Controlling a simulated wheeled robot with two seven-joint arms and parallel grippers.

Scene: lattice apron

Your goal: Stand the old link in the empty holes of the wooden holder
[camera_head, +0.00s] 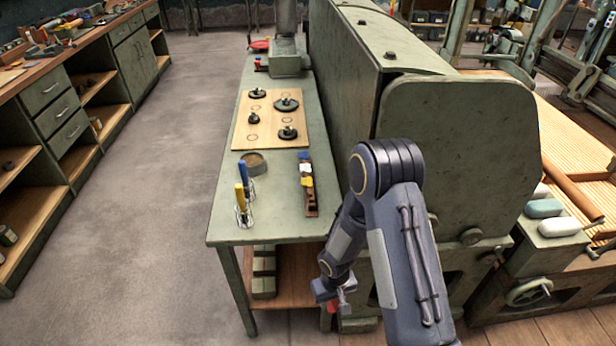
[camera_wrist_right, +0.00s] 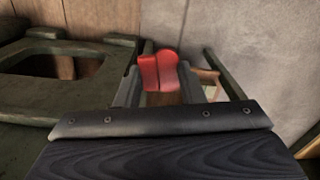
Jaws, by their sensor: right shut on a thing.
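My right gripper (camera_head: 336,296) hangs low beside the right front of the green bench, below the bench top. In the right wrist view its fingers (camera_wrist_right: 160,88) are shut on a red, two-lobed piece (camera_wrist_right: 158,70), which I take for the old link. Only a bit of red (camera_head: 332,307) shows at the gripper in the head view. The wooden holder (camera_head: 311,208) appears to be the narrow brown strip on the bench, with white, blue and yellow pieces in it. Its holes are too small to make out. My left gripper is out of view.
The green bench top (camera_head: 225,225) also carries a wooden board (camera_head: 270,135) with dark round parts, a round tin (camera_head: 254,162), and blue (camera_head: 243,172) and yellow (camera_head: 240,196) handles in wire cups. A large green machine (camera_head: 460,150) rises along its right side. The left floor is clear.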

